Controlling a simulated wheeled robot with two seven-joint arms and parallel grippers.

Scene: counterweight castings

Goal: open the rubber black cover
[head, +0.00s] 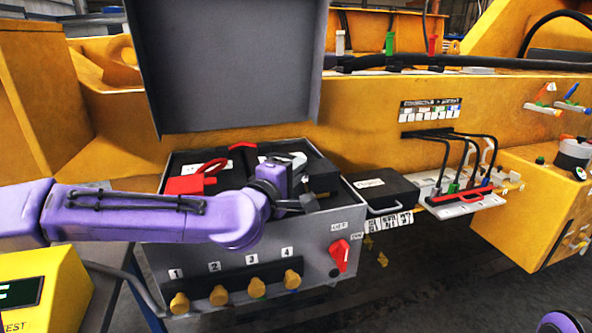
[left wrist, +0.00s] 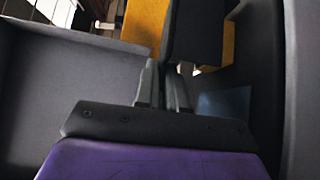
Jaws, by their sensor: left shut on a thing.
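A grey metal box (head: 225,245) stands in the middle of the head view with its large dark lid (head: 230,65) raised. Inside it, a black cover (head: 320,174) shows at the right side, partly behind my gripper. My left gripper (head: 306,201) reaches over the box from the left and is shut on the black cover near the box's right wall. In the left wrist view, my left gripper's fingers (left wrist: 166,84) are close together, with the dark panel of the cover (left wrist: 196,32) just beyond them. The exact grip point is hidden.
Red parts (head: 190,184) lie in the box's left half. Its front has several brass knobs (head: 221,298) and a red switch (head: 340,255). A black case (head: 382,191) and a cable tray (head: 470,200) stand to the right. A yellow tester (head: 45,290) is at lower left.

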